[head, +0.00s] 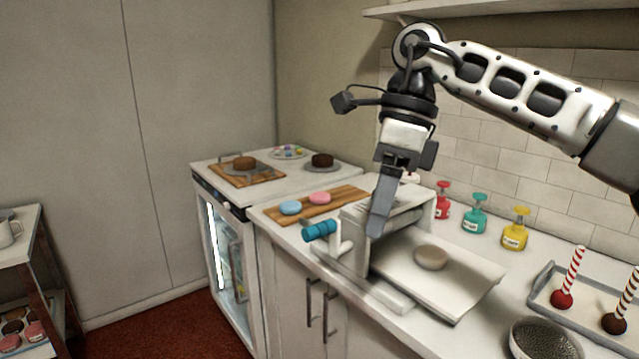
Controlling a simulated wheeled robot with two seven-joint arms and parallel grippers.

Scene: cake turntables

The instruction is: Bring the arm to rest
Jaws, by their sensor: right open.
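My right arm comes in from the upper right and bends down over the counter. My right gripper (380,222) points down beside the grey dough roller machine (345,262), in front of its body from this view. Its fingers overlap in the picture, and nothing shows held between them. I cannot tell whether the fingers touch the machine. The machine has a teal crank handle (321,230) at its left. A round pale dough piece (431,257) lies on its white tray (462,290). My left gripper is not in view.
Behind the machine stand red (443,203), teal (475,215) and yellow (515,230) bottles. A wooden board (345,196) holds blue and pink discs. Cakes on plates stand at the back left. A tray (545,290) with striped-handled tools lies at right, near a round dark-topped container (543,340). A shelf (480,12) hangs above.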

